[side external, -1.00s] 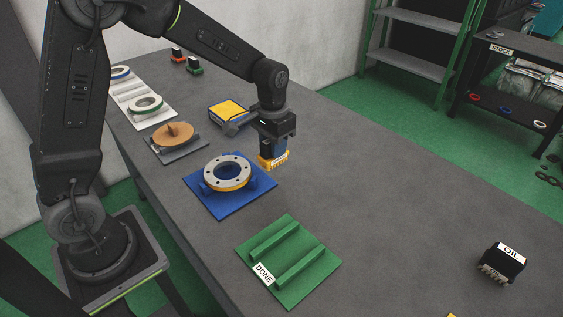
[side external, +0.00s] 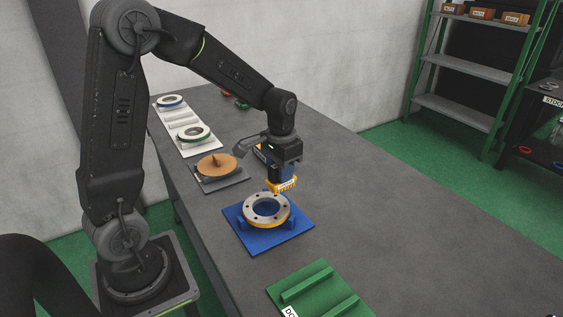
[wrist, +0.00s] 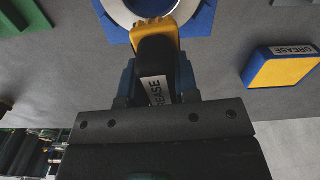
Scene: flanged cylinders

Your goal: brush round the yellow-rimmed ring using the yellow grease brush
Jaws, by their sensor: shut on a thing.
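The yellow-rimmed ring (side external: 251,211) lies flat on a blue fixture plate (side external: 290,239), its grey top face dotted with holes. My gripper (side external: 281,171) is shut on the yellow grease brush (side external: 282,186), bristles down, at the ring's far edge. I cannot tell whether the bristles touch the ring. In the wrist view the brush (wrist: 160,45) has a dark handle with a partly hidden label, and its yellow head covers part of the ring (wrist: 122,14). The blue-and-yellow grease box (wrist: 285,68) stands apart to the right there; my gripper mostly hides it in the side view.
A white rack (side external: 186,122) with a green-rimmed ring (side external: 193,134) and a blue-rimmed ring (side external: 170,101) is farther back. A green ribbed plate (side external: 300,278) lies in front. The table's right side is clear.

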